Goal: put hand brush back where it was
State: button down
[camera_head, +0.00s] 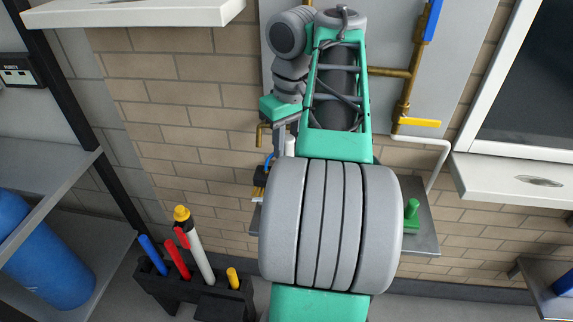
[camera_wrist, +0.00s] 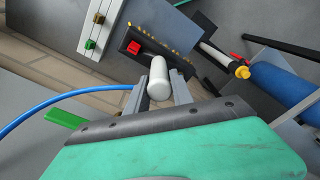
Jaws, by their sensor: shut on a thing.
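My gripper (camera_wrist: 160,84) is shut on a white, round-ended piece (camera_wrist: 159,76), which I take to be the hand brush's handle. In the head view a small white part of the hand brush (camera_head: 290,145) shows below my wrist, beside my large grey arm joint. The held piece is in front of the brick wall, above the grey bench shelf (camera_head: 424,236).
A black holder (camera_head: 174,290) with blue, red, white and yellow-handled tools stands at lower left. Pipes with a yellow lever (camera_head: 420,122) are on the wall at right. A blue hose (camera_wrist: 60,97) curves beside my gripper.

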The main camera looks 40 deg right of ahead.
jog(key=shift+w+d+f, duration=0.15)
jog(key=shift+w+f, duration=0.05)
jog(key=shift+f, duration=0.15)
jog(key=shift+w+f+b, duration=0.1)
jog(key=shift+f+b, duration=1.2)
jog(key=shift+f, duration=0.15)
jog(key=shift+f, duration=0.15)
jog(key=c, duration=1.1)
grip_release()
